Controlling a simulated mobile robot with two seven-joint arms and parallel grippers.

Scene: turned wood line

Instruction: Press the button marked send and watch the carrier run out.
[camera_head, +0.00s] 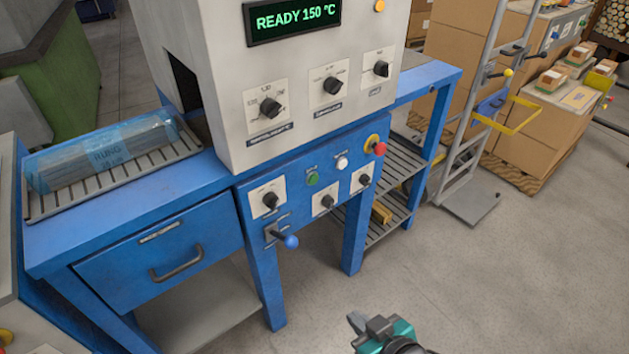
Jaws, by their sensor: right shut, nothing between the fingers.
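A blue machine bench carries a grey housing (290,60) whose display (292,17) reads "READY 150 °C". On the blue front panel are a green button (312,179), a white button (342,163) and a red button (379,148) on a yellow base. Their small labels are too blurred to read, so I cannot tell which is marked send. I cannot make out a carrier for certain. My right gripper (357,321) is shut and empty at the bottom of the view, apart from the panel and in front of it. My left gripper is not in view.
A blue-ended lever (288,241) sticks out below several black knobs. A film-wrapped bundle (105,152) lies on a slatted rack (58,206) at left. A hand truck (470,203) and cardboard boxes (548,115) stand at right. The front floor (480,280) is clear.

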